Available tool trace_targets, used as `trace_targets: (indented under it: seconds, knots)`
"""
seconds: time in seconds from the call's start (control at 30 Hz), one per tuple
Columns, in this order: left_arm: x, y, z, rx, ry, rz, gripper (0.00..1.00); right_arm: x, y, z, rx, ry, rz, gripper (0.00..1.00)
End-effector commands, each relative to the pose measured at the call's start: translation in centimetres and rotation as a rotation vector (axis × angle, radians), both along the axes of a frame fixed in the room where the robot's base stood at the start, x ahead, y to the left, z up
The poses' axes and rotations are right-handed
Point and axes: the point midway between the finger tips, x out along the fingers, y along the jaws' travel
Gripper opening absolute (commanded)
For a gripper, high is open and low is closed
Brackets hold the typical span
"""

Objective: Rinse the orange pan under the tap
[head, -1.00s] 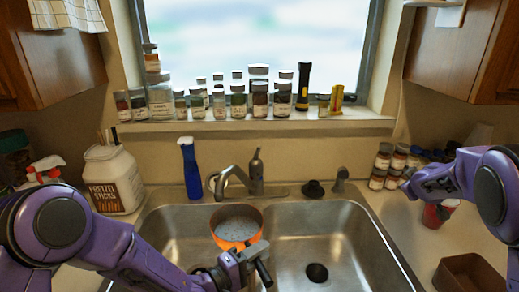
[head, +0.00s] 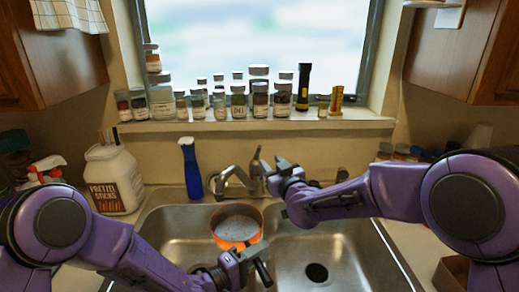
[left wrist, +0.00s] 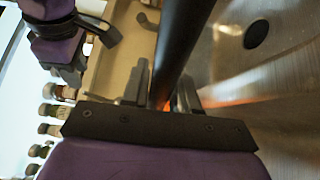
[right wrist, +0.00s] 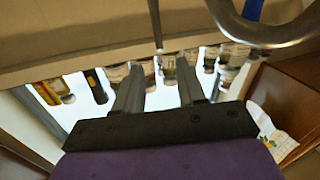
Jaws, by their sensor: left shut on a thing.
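The orange pan (head: 237,240) sits in the left basin below the tap's spout, its grey inside facing up. My left gripper (head: 258,268) is shut on its dark handle, which shows between the fingers in the left wrist view (left wrist: 183,45). The tap (head: 228,174) stands behind the basins, with its upright lever (head: 256,158) just left of my right gripper (head: 272,176). My right gripper's fingers are apart and empty in the right wrist view (right wrist: 160,92), where the curved spout (right wrist: 262,32) shows at the top right. No water stream is visible.
Several jars (head: 238,103) line the window sill above. A pretzel tub (head: 112,180) is on the left counter. The right basin (head: 335,250) is empty around its drain.

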Motion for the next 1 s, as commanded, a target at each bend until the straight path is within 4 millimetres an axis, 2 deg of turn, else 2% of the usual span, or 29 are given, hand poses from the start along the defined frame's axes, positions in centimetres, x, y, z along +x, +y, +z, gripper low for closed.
trace_targets:
  seconds: [0.3, 0.5, 0.7, 0.97, 1.0]
  knots:
    - [0.0, 0.0, 0.1, -0.001, -0.003, 0.0, 0.0, 6.3, 2.0, -0.1, 0.0, 0.0, -0.001, 0.4]
    - [0.0, 0.0, 0.1, -0.001, -0.003, 0.0, 0.0, 9.1, 3.0, 0.0, 0.0, 0.0, 0.0, 0.4]
    - [0.0, 0.0, 0.1, -0.001, -0.003, 0.0, 0.0, 10.2, 3.3, 0.0, -0.002, 0.001, -0.001, 0.4]
    - [0.0, 0.0, 0.1, -0.001, -0.003, 0.0, 0.0, 10.2, 3.3, 0.0, -0.002, 0.001, -0.001, 0.4]
    - [0.0, 0.0, 0.1, -0.001, -0.003, 0.0, 0.0, 10.2, 3.3, 0.0, -0.002, 0.001, -0.001, 0.27]
